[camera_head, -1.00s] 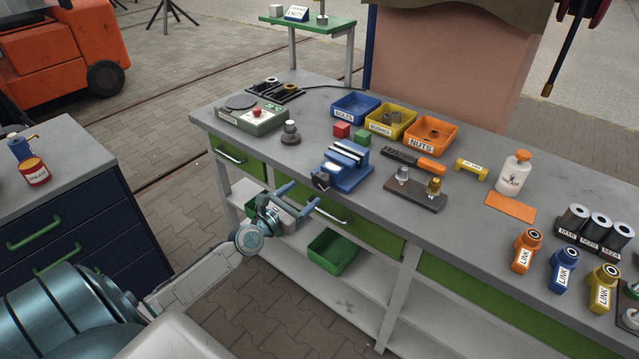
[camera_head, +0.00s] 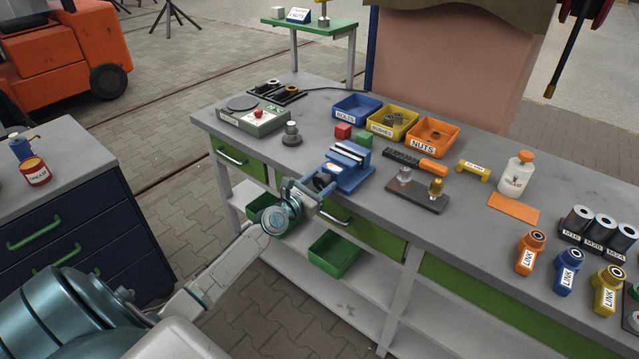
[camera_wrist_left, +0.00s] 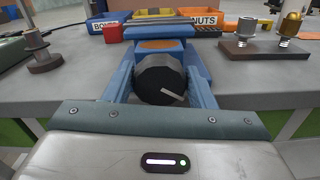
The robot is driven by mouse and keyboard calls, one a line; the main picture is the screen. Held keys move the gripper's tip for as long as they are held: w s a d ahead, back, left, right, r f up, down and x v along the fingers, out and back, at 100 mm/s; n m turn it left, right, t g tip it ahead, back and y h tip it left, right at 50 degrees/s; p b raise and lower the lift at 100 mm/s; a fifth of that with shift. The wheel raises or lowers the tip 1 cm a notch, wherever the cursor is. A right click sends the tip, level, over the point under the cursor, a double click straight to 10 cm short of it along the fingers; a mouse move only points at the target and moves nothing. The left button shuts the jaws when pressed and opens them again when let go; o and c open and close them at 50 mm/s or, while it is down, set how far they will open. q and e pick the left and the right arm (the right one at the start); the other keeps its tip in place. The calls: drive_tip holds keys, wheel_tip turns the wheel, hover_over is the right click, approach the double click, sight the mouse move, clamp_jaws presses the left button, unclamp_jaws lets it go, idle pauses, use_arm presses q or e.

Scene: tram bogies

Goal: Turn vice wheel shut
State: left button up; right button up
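The blue vice (camera_head: 348,165) sits at the front edge of the grey workbench. Its black round wheel (camera_wrist_left: 160,78), with a pale mark on its face, points toward me in the left wrist view. My left gripper (camera_head: 313,184) is at the front of the vice. In the left wrist view its two blue fingers (camera_wrist_left: 160,84) stand on either side of the wheel. They look spread, and I see no clear contact with the rim. In the head view the gripper partly hides the wheel. My right gripper is not in view.
A red block (camera_head: 343,131) and a green block (camera_head: 364,140) stand behind the vice. A dark stand with two fittings (camera_head: 416,194) is to its right, a grey round-based part (camera_head: 291,134) to its left. An open green bin (camera_head: 335,252) is on the shelf below.

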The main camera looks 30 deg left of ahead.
use_arm(q)
drive_tip(key=c, duration=0.5)
drive_tip(key=shift+o, duration=0.2)
drive_tip(key=shift+m, duration=0.4)
